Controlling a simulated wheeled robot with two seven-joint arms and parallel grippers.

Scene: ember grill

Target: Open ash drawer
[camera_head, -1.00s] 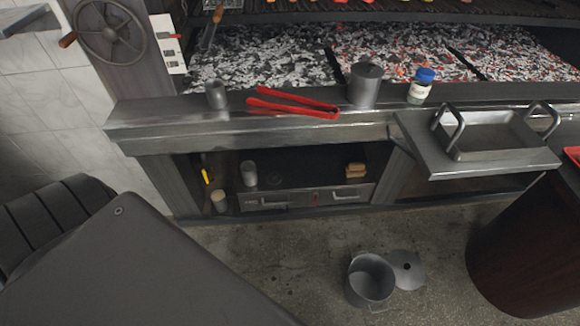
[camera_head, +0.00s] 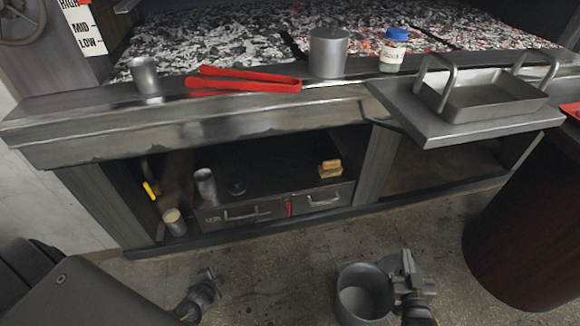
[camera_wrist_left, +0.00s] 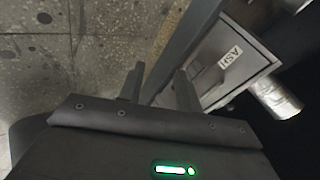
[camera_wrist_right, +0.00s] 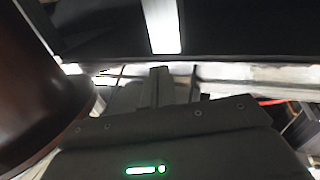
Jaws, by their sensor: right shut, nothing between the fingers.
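The ash drawer (camera_head: 240,216) is the left one of two drawers low under the grill counter. It has a bar handle (camera_head: 247,214) and looks closed in the head view. In the left wrist view the drawer front (camera_wrist_left: 212,62) shows its ASH label (camera_wrist_left: 231,57). My left gripper (camera_head: 208,275) is open and empty, low over the floor in front of the drawer. Its fingers (camera_wrist_left: 160,75) appear apart from the drawer front in the left wrist view. My right gripper (camera_head: 407,260) is shut and empty, overlapping the right side of a floor pot in view.
The grey pot (camera_head: 362,298) stands on the floor at right. A red drawer divider mark (camera_head: 289,206) sits beside the second drawer (camera_head: 322,199). A metal cup (camera_head: 206,186) and sponge (camera_head: 330,168) stand above the drawers. A dark round cabinet (camera_head: 520,230) blocks the right.

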